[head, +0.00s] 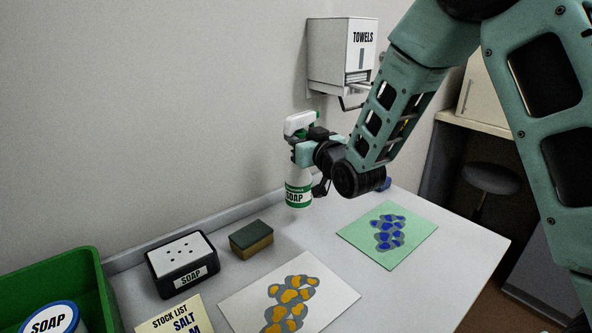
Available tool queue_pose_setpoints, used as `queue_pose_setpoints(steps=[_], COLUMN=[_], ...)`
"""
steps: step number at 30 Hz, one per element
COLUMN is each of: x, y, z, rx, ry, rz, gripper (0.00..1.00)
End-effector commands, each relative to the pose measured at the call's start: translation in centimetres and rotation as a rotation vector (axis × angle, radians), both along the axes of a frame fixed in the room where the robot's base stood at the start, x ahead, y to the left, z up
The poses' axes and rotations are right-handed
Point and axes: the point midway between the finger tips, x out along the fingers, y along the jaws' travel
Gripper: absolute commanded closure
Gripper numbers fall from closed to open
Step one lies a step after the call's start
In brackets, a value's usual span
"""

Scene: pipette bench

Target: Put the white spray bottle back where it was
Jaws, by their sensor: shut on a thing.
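The white spray bottle (299,192) has a green band marked SOAP and a white and green trigger head. It is upright near the back edge of the bench. My gripper (304,152) is shut around its upper part, below the trigger head, and hides some of it. Whether the bottle's base touches the bench or hangs just above it I cannot tell.
The bench (350,278) holds a sponge (251,239), a black SOAP box (182,265), an orange-patterned sheet (245,302), a green sheet with blue shapes (419,231), a stock list (150,328) and a green bin (90,262). A towel dispenser (335,60) hangs behind.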

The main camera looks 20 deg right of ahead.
Motion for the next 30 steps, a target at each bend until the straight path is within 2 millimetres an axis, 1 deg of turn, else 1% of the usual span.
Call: queue_pose_setpoints(steps=[1,5,9,13,15,23,27,28,29,30], x=[0.0,0.0,0.0,0.0,0.0,0.0,0.0,0.0,0.0,0.0], y=[0.0,0.0,0.0,0.0,0.0,0.0,0.0,0.0,0.0,0.0], z=[-0.5,-1.4,-3.4,-4.9,-5.2,-5.2,-5.6,-5.7,-5.7,-5.6], rx=[0.0,0.001,0.0,0.0,0.001,0.001,0.001,0.0,0.0,0.0], ry=[-0.002,-0.003,-0.001,-0.002,-0.004,-0.006,-0.005,-0.001,-0.001,-0.001], rz=[0.0,0.0,0.001,0.001,0.001,0.001,0.001,0.001,0.001,0.001], gripper=[1.0,1.0,1.0,1.0,1.0,1.0,1.0,0.68,0.6,0.49])
